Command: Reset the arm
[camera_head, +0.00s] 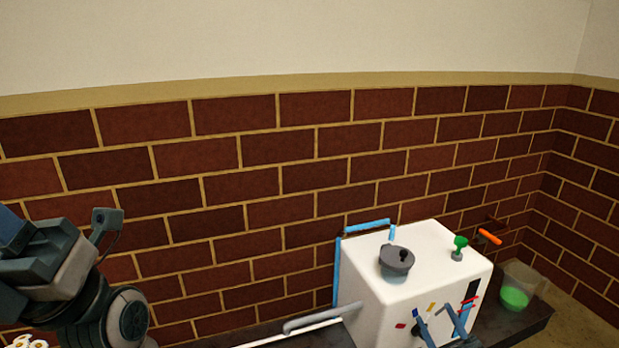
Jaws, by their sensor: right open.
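My right gripper (443,322) shows at the bottom edge, right of centre. Its two blue-grey fingers stand apart with nothing seen between them. They overlap the lower front of a white box-shaped machine (428,245) in the picture; I cannot tell whether they touch it. My left arm (75,280) fills the lower left corner with dark grey links. Its fingers cannot be made out there.
White flowers (30,342) show at bottom left. A brick wall (240,210) stands behind.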

